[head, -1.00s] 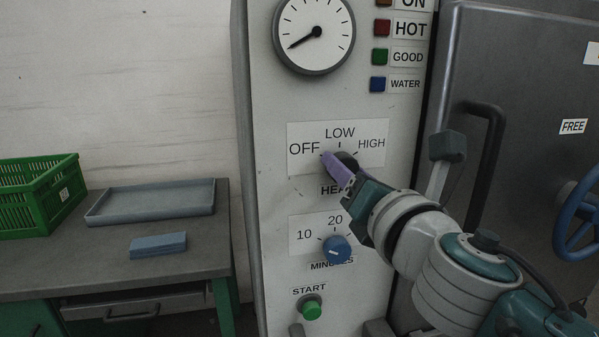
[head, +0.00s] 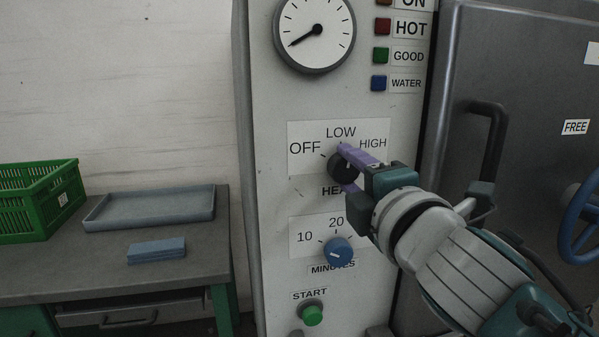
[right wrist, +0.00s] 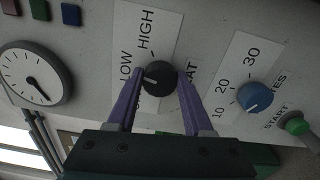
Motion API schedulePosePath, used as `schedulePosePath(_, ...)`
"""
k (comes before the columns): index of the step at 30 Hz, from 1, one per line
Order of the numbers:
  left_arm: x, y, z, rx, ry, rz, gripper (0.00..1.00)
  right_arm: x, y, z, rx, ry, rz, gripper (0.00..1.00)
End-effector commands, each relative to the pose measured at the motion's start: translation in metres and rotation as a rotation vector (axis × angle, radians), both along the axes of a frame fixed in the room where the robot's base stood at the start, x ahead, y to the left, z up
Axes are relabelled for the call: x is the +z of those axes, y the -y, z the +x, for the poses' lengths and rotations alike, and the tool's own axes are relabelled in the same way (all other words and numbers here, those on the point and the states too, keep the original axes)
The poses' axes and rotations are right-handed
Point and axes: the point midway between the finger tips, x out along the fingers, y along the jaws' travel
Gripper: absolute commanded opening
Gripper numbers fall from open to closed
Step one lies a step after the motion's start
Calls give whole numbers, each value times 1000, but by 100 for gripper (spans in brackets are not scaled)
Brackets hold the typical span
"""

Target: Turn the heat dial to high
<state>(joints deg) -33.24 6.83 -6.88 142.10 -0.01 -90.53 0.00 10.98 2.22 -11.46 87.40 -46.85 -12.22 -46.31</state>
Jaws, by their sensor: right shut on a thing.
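The heat dial (head: 341,166) is a black round knob on the pale machine panel, under the words OFF, LOW and HIGH. My right gripper (head: 349,167), with purple fingers, is shut on the dial, one finger above it and one below in the head view. In the right wrist view the dial (right wrist: 158,80) sits between the two fingertips (right wrist: 159,76). Its white mark points roughly toward LOW there. The left finger hides most of OFF; HIGH is clear. My left gripper is in neither view.
Below is the blue minutes dial (head: 338,250) and the green start button (head: 312,315). A gauge (head: 314,32) is above. A dark door with a handle (head: 490,150) stands right. A table at left bears a green crate (head: 40,200), a grey tray (head: 150,205) and a blue block (head: 157,250).

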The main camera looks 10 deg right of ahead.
Motion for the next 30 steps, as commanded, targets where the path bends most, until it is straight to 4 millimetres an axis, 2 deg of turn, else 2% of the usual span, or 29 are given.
schedulePosePath(18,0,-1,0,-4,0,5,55,-1,0,0,0,-20,573,0)
schedulePosePath(30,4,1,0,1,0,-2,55,-2,-1,0,0,-28,817,0)
